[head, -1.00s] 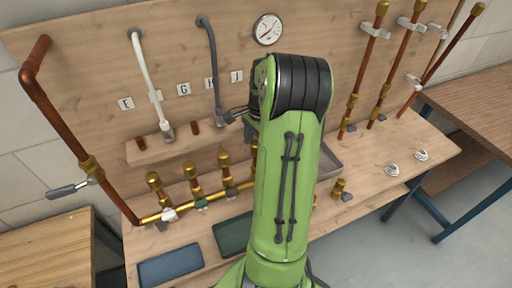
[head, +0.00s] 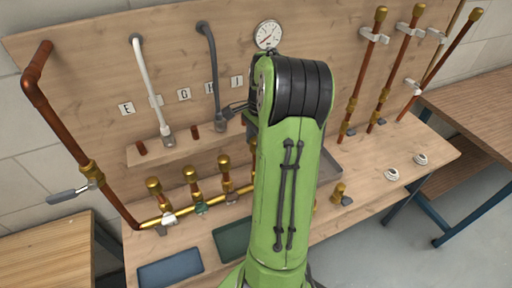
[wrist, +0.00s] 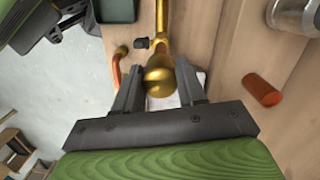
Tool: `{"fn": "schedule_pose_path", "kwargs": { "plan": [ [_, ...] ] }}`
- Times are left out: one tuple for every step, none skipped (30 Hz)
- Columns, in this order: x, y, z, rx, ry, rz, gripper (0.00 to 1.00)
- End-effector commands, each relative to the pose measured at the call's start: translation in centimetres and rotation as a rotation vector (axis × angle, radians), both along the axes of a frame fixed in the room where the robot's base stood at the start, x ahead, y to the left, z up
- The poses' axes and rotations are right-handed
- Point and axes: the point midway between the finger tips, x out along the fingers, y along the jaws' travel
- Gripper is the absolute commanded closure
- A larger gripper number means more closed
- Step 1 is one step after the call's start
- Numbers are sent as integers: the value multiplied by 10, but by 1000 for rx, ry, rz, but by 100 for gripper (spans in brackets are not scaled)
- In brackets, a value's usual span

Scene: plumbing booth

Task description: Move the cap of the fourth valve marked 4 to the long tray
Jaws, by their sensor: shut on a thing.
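In the wrist view my gripper (wrist: 160,92) has its two dark fingers closed on the sides of a rounded brass cap (wrist: 160,80). I cannot read a number on it. In the head view my green arm hides most of the gripper; only a dark part shows beside the grey hose. Brass uprights stand in a row on the brass pipe (head: 213,203); the one nearest my arm (head: 252,148) is partly hidden. A long grey tray (head: 329,168) lies behind my arm, mostly covered.
A blue tray (head: 170,269) and a green tray (head: 231,240) lie at the front of the bench. A small shelf (head: 180,147) and hoses are at the back board. A small brass fitting (head: 339,192) and two white round pieces sit on the right.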

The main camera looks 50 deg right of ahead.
Motion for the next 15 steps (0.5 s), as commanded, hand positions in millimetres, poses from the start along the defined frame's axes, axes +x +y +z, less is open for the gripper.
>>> {"fn": "schedule_pose_path", "kwargs": {
  "plan": [
    [1,-1,17,-6,-4,0,91],
    [1,-1,25,-6,-4,0,91],
    [1,-1,35,-5,-4,1,91],
    [1,-1,42,-4,-3,2,91],
    [1,-1,48,-4,-3,2,91],
    [1,-1,56,-3,-3,2,91],
    [1,-1,60,-3,-2,2,91],
    [0,0,64,-2,-2,2,91],
    [0,0,68,-2,-2,1,91],
    [0,0,71,-1,-1,1,91],
    [0,0,74,0,0,1,91],
    [0,0,78,0,0,1,91],
    [0,0,80,1,0,1,91],
    [0,0,82,1,0,1,92],
    [0,0,85,1,0,1,92]
  ]
}}
